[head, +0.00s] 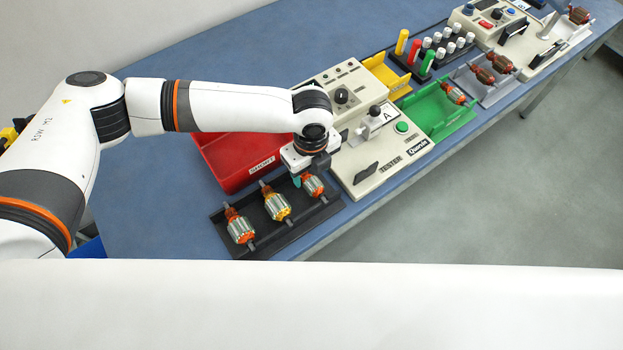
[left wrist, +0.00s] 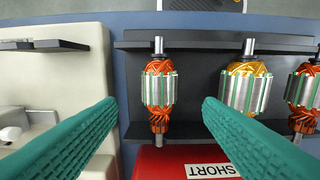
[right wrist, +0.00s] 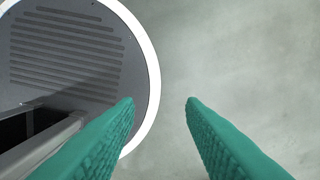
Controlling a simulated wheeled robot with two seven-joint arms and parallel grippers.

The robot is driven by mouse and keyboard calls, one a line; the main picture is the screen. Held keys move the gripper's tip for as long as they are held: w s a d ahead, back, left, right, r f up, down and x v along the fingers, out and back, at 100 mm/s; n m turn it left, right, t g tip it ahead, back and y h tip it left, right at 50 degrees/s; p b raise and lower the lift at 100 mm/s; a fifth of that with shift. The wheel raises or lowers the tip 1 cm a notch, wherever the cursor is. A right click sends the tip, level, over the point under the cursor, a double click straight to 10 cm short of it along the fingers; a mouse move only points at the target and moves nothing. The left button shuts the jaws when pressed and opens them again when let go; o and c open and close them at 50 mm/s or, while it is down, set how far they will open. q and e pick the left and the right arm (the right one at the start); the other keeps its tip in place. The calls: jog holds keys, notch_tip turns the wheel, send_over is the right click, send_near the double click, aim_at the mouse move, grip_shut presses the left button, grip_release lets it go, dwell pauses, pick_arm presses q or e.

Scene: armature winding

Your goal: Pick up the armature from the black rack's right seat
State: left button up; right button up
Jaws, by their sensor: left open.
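The black rack (head: 290,234) lies on the blue table and holds three armatures in a row. The armature in its right seat (head: 314,186) has a silver core with orange windings; it also shows in the left wrist view (left wrist: 158,90). The middle armature (head: 277,206) has yellow windings, and the left armature (head: 240,228) has orange ones. My left gripper (left wrist: 158,103) is open and empty above the right seat. In the left wrist view that armature lies in the gap between the green fingertips, apart from both. My right gripper (right wrist: 161,102) is open and empty over the floor.
A red bin (head: 215,165) marked SHORT stands behind the rack. A beige tester (head: 375,170) stands close to the rack's right. Farther right are a green tray (head: 430,112) and a grey tray (head: 490,88) with armatures.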

aim_at(312, 180)
pick_arm(q)
jog(key=shift+f, duration=0.3)
notch_tip(312, 180, down, 4)
jog(key=shift+s+d+f+p, duration=0.1)
jog(key=shift+f+p, duration=0.05)
jog(key=shift+p, duration=0.7)
jog(key=shift+f, duration=0.25)
pick_arm(e)
jog(key=shift+w+a+r, duration=0.8)
jog(key=shift+w+r, duration=0.15)
pick_arm(q)
jog(key=shift+c, duration=0.8)
jog(key=c, duration=1)
pick_arm(e)
jog(key=shift+s+d, duration=0.15)
jog(key=shift+d, duration=0.25)
